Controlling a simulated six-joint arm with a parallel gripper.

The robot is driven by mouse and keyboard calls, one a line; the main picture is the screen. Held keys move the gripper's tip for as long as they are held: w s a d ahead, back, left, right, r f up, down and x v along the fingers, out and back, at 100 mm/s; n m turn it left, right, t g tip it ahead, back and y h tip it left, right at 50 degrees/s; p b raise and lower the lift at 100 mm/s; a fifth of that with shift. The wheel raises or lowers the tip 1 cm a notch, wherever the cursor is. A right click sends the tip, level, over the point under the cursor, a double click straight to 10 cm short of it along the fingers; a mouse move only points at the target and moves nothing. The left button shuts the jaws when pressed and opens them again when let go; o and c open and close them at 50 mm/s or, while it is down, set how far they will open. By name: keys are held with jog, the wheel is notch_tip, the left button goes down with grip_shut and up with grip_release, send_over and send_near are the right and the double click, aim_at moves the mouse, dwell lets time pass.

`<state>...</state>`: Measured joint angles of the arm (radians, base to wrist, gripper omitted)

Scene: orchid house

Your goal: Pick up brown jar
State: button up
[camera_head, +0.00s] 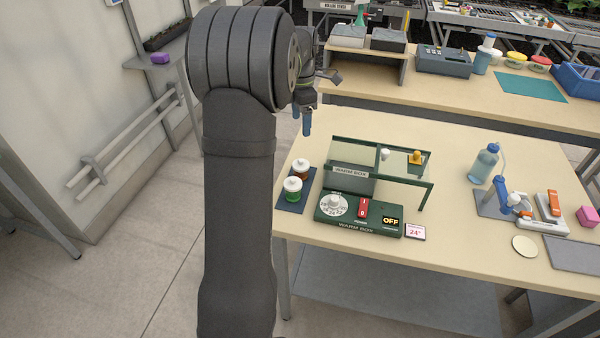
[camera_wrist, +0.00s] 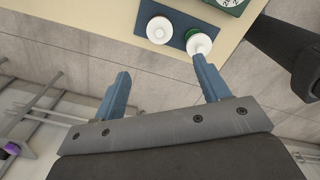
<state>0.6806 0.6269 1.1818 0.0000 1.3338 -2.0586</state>
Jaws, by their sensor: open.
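The brown jar (camera_head: 301,173) has a white lid and stands at the back of a dark blue mat (camera_head: 283,200) on the bench's left edge. A green jar (camera_head: 292,197) with a white lid stands in front of it on the same mat. In the wrist view, the brown jar's lid (camera_wrist: 160,30) shows from above, beyond the fingertips, with the green jar (camera_wrist: 198,43) close to the right fingertip in the picture. My gripper (camera_wrist: 161,68) is open and empty. In the head view my gripper (camera_head: 307,120) is above and behind the jars, partly hidden by my arm.
The green warm box (camera_head: 360,215) with its raised glass-topped frame (camera_head: 380,160) stands just right of the jars. A blue bottle (camera_head: 484,163) and a white-and-orange tool (camera_head: 548,210) are farther right. Open floor lies left of the bench.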

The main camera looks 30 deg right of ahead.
aim_at(301, 160)
notch_tip(301, 160, down, 18)
jog(key=shift+r+n, duration=0.15)
jog(key=shift+n, duration=0.95)
jog(key=c, duration=1)
